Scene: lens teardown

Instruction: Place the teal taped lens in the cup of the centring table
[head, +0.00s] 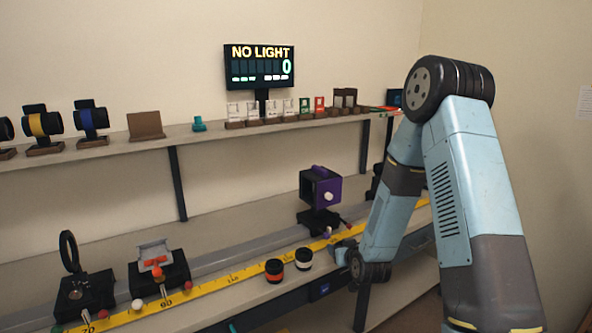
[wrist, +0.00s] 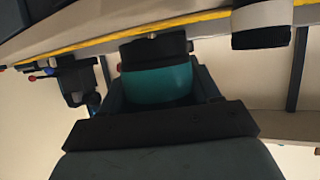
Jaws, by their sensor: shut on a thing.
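The teal taped lens (wrist: 158,86) is a dark cylinder with a broad teal band, held between the two fingers of my gripper (wrist: 160,88) in the wrist view. Its dark end points away from the camera, towards the bench edge. In the head view my gripper (head: 346,254) is low at the front of the bench, right of two banded lenses, and I cannot make out the teal lens there. I cannot identify the centring table or its cup in either view.
An orange-banded lens (head: 274,271) and a white-banded lens (head: 303,259) stand left of my gripper. A purple square-framed unit (head: 320,187) stands behind, on the rail. A yellow scale (head: 215,286) runs along the bench. A display (head: 259,66) reads NO LIGHT, 0.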

